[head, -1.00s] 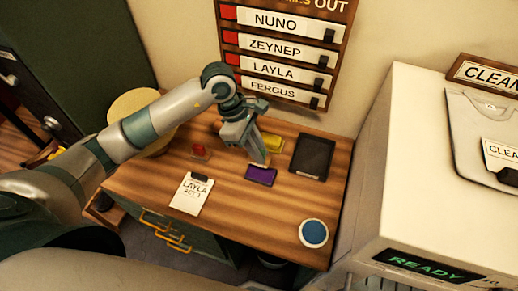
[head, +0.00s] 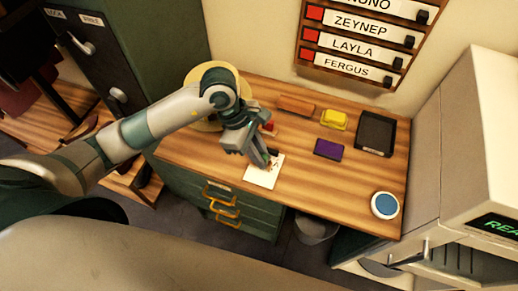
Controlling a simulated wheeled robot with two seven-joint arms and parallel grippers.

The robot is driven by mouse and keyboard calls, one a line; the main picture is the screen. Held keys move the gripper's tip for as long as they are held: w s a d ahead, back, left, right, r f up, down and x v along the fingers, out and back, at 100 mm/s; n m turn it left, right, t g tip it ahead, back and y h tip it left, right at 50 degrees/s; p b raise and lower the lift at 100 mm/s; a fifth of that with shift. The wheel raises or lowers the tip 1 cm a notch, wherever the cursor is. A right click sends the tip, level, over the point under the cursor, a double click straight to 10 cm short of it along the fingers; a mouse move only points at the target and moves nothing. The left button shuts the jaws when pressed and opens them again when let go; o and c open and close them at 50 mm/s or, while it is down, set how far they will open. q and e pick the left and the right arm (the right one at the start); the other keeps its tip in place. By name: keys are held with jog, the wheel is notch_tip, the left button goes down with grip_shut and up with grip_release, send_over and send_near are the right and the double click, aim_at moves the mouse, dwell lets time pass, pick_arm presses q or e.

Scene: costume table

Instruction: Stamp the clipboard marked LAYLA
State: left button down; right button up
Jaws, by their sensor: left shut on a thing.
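The white clipboard (head: 259,178) lies on the wooden table near its front edge. Its dark clip is at the far end, and most of its lettering is hidden by my gripper. My left gripper (head: 266,163) is over the clipboard's far right part, pointing down. It is shut on a small stamp, mostly hidden between the fingers. I cannot tell whether the stamp touches the paper. A purple ink pad (head: 328,149) lies to the right of the clipboard. A small red thing (head: 269,129) stands behind the gripper, partly hidden. My right gripper is not in view.
A brown block (head: 296,105), a yellow pad (head: 333,120) and a black tray (head: 375,134) are at the back of the table (head: 330,185). A round blue thing (head: 384,205) is at the front right corner. A name board (head: 358,45) hangs on the wall.

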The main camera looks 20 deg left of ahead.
aim_at(260, 177)
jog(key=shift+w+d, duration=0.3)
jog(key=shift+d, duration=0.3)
pick_arm(q)
jog(key=shift+f, duration=0.1)
jog(key=shift+f+b, duration=0.35)
jog(key=shift+f, duration=1)
notch_tip(260, 177, down, 2)
jog(key=shift+f+b, duration=0.1)
jog(key=shift+b, duration=0.6)
jog(key=shift+f, duration=0.45)
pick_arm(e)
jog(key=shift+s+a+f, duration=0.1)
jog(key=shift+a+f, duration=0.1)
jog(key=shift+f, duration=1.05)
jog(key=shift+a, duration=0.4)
pick_arm(q)
jog(key=shift+f+b, duration=0.45)
jog(key=shift+b, duration=0.2)
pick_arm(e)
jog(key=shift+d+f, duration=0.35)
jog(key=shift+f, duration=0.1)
